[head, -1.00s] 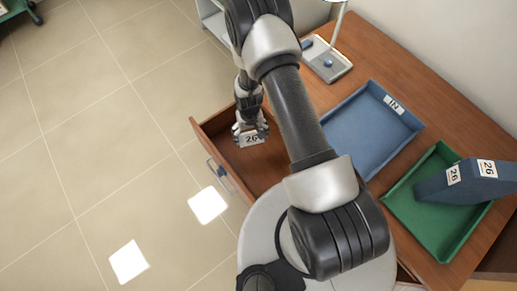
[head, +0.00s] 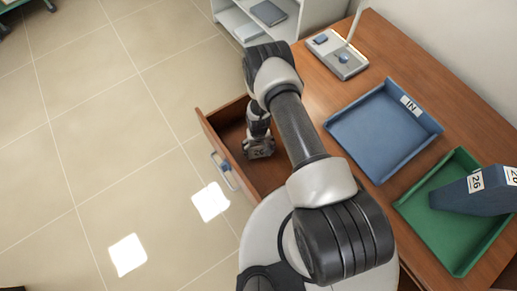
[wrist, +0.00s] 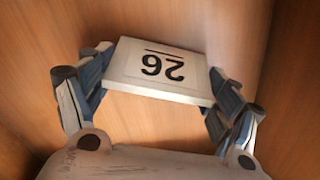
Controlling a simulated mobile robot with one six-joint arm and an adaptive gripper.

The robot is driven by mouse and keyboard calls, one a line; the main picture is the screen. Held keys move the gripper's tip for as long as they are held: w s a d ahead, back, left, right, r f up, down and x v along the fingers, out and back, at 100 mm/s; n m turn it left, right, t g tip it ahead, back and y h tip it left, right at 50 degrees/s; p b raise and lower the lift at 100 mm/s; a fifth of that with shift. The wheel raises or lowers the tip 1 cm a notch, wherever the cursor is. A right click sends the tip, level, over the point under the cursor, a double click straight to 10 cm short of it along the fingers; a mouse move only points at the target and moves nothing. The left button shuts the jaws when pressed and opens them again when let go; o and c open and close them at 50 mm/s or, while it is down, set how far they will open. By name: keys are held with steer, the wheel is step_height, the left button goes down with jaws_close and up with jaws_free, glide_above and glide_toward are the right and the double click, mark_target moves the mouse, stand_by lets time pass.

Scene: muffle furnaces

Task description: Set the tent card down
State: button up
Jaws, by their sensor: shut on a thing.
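A white tent card (wrist: 155,70) with a black "26" shows in the wrist view, the number upside down there. My gripper (wrist: 158,90) is shut on it, with a finger at each side edge. In the head view my gripper (head: 260,150) is inside the open wooden drawer (head: 205,125) at the desk's left side. The card itself is hard to make out in the head view. Wooden drawer surfaces surround the card in the wrist view. Whether the card touches the drawer floor cannot be told.
A blue tray (head: 370,130) marked "IN" lies on the desk (head: 440,115). A green tray (head: 420,215) holds a blue box (head: 470,192) marked "26". A lamp (head: 340,62) stands at the back. The drawer walls are close around my gripper.

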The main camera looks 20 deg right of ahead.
steer(key=o, duration=1)
steer(key=shift+f, duration=0.15)
